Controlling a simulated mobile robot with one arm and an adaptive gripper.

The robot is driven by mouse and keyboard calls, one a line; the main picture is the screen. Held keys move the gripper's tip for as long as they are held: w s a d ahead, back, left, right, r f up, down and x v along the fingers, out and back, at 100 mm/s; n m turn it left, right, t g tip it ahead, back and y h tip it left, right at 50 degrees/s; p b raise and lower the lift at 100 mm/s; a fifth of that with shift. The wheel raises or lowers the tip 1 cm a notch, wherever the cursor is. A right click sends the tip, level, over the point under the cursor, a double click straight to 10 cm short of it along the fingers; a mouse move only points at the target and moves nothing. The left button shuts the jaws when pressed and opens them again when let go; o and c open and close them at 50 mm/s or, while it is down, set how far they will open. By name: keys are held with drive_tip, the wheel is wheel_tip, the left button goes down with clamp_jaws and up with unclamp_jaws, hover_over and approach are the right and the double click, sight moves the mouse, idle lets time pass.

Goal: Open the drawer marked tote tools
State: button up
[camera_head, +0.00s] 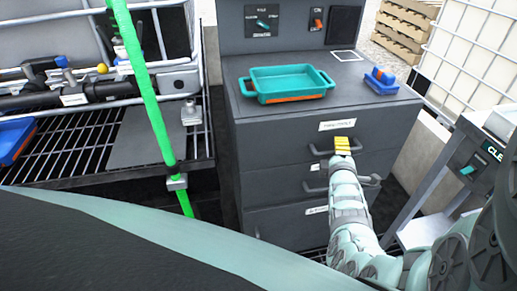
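A dark grey cabinet has stacked drawers. The top drawer (285,156) bears a white label (337,125) too small to read surely, and it looks closed. Its dark handle (318,151) sits below the label, partly hidden by my gripper. My gripper (342,145) has yellow fingertips at this handle, just under the label; whether they touch or grasp it I cannot tell. A lower drawer's handle (312,188) shows on both sides of my arm. Smaller labels on the lower drawers are partly hidden and unreadable.
A grey stand (462,175) is close at right.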

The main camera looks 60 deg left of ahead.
drive_tip(key=shift+w, duration=0.15)
drive_tip(key=shift+o, duration=0.6)
clamp_jaws()
